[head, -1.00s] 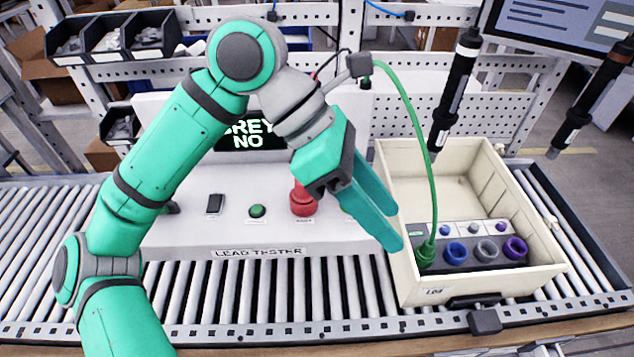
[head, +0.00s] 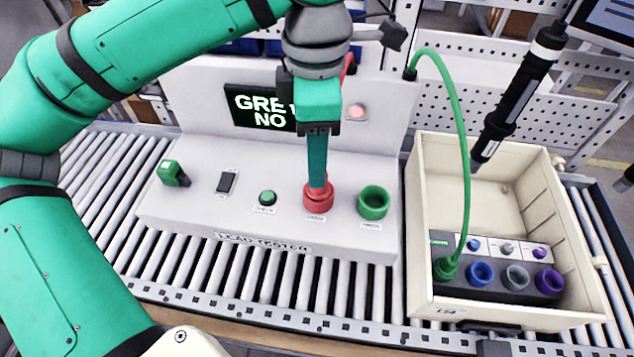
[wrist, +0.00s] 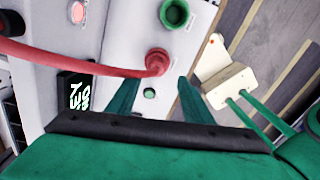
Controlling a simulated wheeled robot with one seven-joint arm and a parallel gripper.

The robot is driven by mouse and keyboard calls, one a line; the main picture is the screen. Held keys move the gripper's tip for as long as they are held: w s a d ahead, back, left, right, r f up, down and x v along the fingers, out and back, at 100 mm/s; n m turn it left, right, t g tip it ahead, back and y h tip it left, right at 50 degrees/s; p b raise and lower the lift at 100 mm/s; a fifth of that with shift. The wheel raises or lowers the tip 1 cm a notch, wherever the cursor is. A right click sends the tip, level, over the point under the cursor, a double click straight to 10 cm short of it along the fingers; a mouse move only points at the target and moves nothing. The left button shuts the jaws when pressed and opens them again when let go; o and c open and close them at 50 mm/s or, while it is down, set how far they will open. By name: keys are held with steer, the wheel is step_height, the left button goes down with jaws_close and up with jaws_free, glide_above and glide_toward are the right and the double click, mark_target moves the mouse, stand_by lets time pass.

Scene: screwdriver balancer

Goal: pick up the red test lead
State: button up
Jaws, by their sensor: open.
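The red test lead (wrist: 85,57) shows in the wrist view as a thick red cable running from the left edge to a red plug (wrist: 155,62). The plug is at the red socket (head: 318,197) on the white lead tester (head: 200,214). My gripper (head: 317,183) points down over that socket in the head view and hides part of it. In the wrist view my gripper (wrist: 158,82) is open, with the plug between and just beyond the fingertips. I cannot tell whether a finger touches it. Most of the cable is hidden behind my arm in the head view.
A green socket (head: 373,203) stands close right of the red one, and a green button (head: 267,198) to its left. A cream crate (head: 415,215) on the right holds a socket panel with a green lead (head: 462,130) plugged in. A black screwdriver (head: 515,95) hangs above the crate.

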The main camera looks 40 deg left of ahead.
steer(key=shift+w+d+f, duration=0.1)
steer(key=shift+d+f, duration=0.15)
steer(key=shift+f, duration=0.7)
steer(key=shift+w+a+f, duration=0.15)
steer(key=shift+a+f, duration=0.05)
steer(key=shift+f, duration=1.1)
steer(key=shift+w+a+f, duration=0.1)
steer(key=shift+a+f, duration=0.05)
steer(key=shift+f, duration=1.1)
steer(key=c, duration=1.2)
